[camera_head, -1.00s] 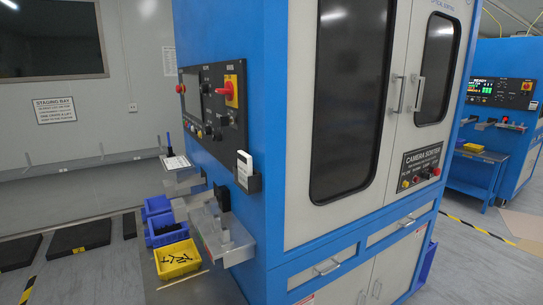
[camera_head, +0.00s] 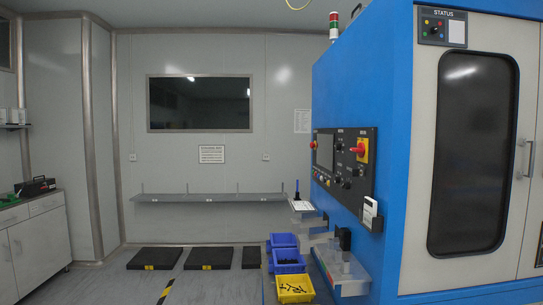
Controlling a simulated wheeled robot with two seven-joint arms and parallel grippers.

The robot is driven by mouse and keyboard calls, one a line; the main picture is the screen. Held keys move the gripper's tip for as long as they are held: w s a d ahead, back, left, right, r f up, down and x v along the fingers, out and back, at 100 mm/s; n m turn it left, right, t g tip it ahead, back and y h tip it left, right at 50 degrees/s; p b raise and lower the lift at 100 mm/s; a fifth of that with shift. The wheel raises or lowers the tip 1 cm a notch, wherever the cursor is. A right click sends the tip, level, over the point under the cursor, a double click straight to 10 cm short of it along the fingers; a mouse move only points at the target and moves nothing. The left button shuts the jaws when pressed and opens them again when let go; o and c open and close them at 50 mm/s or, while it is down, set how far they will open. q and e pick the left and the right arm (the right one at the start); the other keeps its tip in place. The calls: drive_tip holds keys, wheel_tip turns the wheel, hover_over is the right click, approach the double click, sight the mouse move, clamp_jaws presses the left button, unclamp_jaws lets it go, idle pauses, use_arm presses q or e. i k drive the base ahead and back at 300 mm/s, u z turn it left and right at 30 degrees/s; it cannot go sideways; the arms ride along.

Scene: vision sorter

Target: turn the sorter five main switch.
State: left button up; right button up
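The blue sorter cabinet (camera_head: 395,100) stands on the right of the view. On its left-facing side is a dark control panel (camera_head: 343,160). A red rotary switch on a yellow plate (camera_head: 361,150) sits at the panel's right end; it looks like a main switch. I cannot read a number on this machine. A red button (camera_head: 314,144) and several dark knobs are on the same panel. Neither of my grippers is in view.
Blue bins (camera_head: 286,258) and a yellow bin (camera_head: 295,289) with dark parts stand below the panel, beside metal chutes (camera_head: 340,265). Dark floor pads (camera_head: 208,257) lie along the back wall under a grey shelf (camera_head: 215,199). A white cabinet (camera_head: 35,240) is at left. Floor at centre left is clear.

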sight(361, 150)
drive_tip(key=u, duration=0.45)
drive_tip(key=k, duration=0.65)
drive_tip(key=u, duration=1)
drive_tip(key=i, duration=1.95)
drive_tip(key=z, duration=1.35)
drive_tip(key=i, duration=0.65)
drive_tip(key=z, duration=0.65)
